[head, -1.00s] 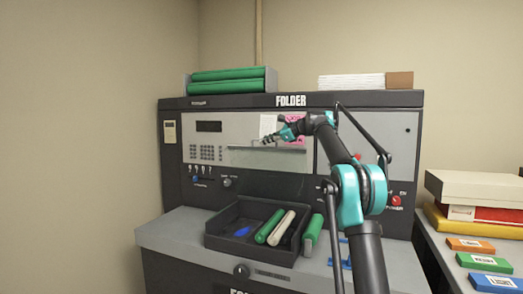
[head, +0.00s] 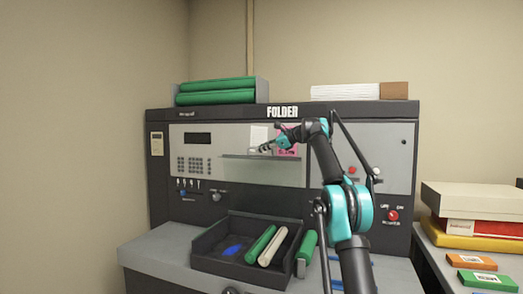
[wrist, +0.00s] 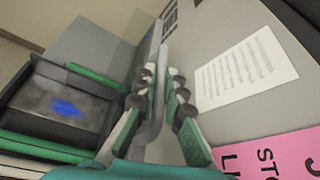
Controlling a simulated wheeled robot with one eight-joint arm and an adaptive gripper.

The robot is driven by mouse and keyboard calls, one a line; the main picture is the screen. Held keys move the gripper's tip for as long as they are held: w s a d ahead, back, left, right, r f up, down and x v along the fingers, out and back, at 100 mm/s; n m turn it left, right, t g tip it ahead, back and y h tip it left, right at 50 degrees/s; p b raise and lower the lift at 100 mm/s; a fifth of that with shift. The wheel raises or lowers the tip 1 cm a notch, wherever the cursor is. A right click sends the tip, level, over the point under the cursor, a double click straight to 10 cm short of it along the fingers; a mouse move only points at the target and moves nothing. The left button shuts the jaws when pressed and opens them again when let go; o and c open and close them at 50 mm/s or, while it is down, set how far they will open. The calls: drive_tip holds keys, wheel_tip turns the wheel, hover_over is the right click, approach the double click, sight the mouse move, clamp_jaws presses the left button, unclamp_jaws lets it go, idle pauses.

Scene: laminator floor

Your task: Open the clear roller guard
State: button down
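The clear roller guard (head: 262,172) is a see-through panel on the front of the grey folder machine, with a thin horizontal bar (head: 240,156) across it. My gripper (head: 264,148) is at this bar, in front of the machine's face. In the wrist view, a grey bar (wrist: 157,85) runs between the two fingers of my gripper (wrist: 160,75), which lie close along both sides of it and look shut on it. The guard's hinges cannot be made out.
Below, a dark tray (head: 205,261) holds green and cream rollers and a blue item. A pink sign (wrist: 265,155) and a white notice (wrist: 245,68) are beside my gripper. Boxes (head: 475,202) stand on a table at right. Green rollers (head: 216,97) lie on top.

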drive_tip(key=c, duration=1.6)
unclamp_jaws()
drive_tip(key=v, duration=1.2)
drive_tip(key=shift+d, duration=0.1)
